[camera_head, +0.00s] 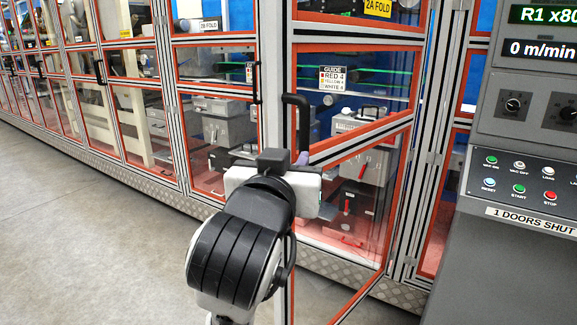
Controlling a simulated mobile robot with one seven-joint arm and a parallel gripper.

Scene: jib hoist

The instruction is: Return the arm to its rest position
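My arm rises from the bottom middle and ends in my gripper (287,165), with a white and black hand seen from behind. The hand is in front of a clear door panel (365,185) with an orange-red frame, just below its black handle (296,105). The fingers are mostly hidden by the hand, so I cannot tell whether they are open or shut, or whether they touch the handle. The door stands swung out toward me, hinged on its right side.
A long row of glazed, orange-framed guard doors (110,95) runs off to the left. A grey control console (520,130) with buttons and displays stands close on the right. Grey floor (90,235) is clear at left.

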